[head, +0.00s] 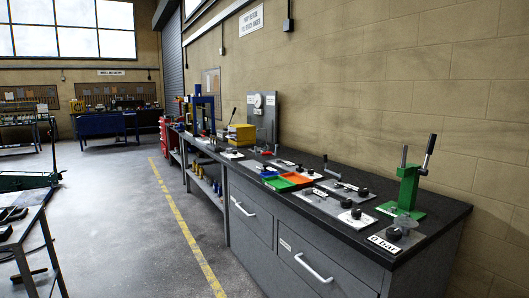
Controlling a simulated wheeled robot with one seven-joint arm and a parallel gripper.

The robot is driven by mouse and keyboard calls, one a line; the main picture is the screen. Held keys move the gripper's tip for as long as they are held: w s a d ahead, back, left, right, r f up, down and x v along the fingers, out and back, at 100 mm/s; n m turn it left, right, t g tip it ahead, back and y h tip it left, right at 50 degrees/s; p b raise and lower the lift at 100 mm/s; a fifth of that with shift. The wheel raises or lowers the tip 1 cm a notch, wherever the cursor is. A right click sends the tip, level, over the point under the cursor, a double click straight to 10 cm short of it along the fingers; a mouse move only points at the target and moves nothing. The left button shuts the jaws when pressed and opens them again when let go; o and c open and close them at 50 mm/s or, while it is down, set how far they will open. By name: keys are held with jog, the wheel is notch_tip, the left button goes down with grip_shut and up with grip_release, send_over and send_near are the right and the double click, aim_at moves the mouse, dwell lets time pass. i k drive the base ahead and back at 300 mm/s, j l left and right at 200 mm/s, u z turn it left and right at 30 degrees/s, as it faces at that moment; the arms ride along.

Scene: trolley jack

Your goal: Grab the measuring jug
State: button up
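I cannot make out a measuring jug for certain. My gripper is not in view.
The grey workbench with drawers (305,258) runs along the right wall. The floor (120,235) is open; another table (30,222) stands left.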

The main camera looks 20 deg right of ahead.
aim_at(264, 147)
jog(key=i+u, duration=0.35)
jog(key=i, duration=3.7)
jog(key=i+z, duration=0.4)
jog(key=i+j+z, duration=0.6)
jog(key=i+z, duration=0.2)
jog(key=i+j+z, duration=0.4)
